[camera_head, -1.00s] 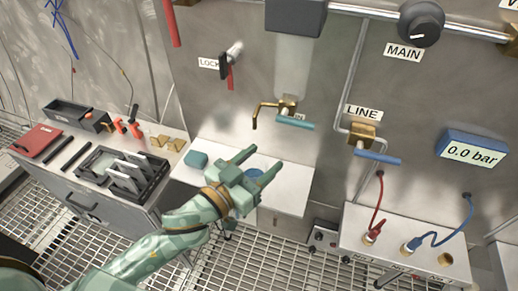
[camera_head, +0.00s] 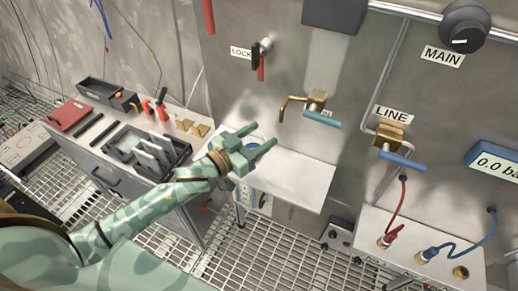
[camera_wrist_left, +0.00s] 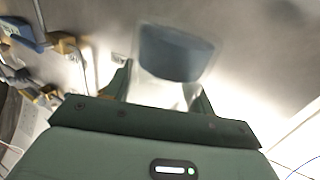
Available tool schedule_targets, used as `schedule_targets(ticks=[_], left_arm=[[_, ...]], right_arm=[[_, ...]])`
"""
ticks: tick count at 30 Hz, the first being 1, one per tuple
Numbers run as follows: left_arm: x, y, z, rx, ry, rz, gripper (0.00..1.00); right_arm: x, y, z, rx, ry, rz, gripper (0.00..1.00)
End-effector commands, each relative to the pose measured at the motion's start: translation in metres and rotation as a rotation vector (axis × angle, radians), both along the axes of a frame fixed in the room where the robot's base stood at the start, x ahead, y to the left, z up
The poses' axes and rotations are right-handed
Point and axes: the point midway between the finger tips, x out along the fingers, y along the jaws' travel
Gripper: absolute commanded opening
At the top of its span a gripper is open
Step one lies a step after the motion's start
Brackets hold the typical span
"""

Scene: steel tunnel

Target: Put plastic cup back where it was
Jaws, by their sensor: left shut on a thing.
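My left gripper (camera_head: 264,136) is shut on a clear plastic cup with a blue part. In the head view only a small bit of blue (camera_head: 253,142) shows between the fingers. In the left wrist view the cup (camera_wrist_left: 175,52) sits between the two fingers, its clear walls blurred. The gripper is over the left end of a white shelf (camera_head: 300,180) on the steel wall; I cannot tell its exact height above it. My right gripper is not in view.
A brass tap (camera_head: 314,102) with a teal handle juts from the wall just right of the gripper. A grey cabinet (camera_head: 118,178) at the left carries a black rack (camera_head: 145,155) and a red book (camera_head: 68,114). The shelf's right part is bare. A red and a blue hose hang at the right.

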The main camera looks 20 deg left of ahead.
Motion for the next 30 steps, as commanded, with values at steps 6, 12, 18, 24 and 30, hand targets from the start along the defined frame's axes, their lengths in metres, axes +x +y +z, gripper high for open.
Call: schedule_targets(ticks=[6,12,18,24,30], left_arm=[[0.018,0.007,-0.023,-0.002,-0.001,0.0,0.29],[0.023,0.009,-0.047,-0.002,0.002,0.0,0.29],[0.023,0.009,-0.06,-0.001,-0.002,-0.001,0.29],[0.022,0.009,-0.06,-0.001,-0.002,-0.001,0.29],[0.022,0.009,-0.061,0.0,-0.002,-0.001,0.76]], right_arm=[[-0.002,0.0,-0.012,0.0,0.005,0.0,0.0],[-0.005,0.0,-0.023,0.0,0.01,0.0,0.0],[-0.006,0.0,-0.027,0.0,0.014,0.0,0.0],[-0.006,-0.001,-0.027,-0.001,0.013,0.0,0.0],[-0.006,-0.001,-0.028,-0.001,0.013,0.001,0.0]])
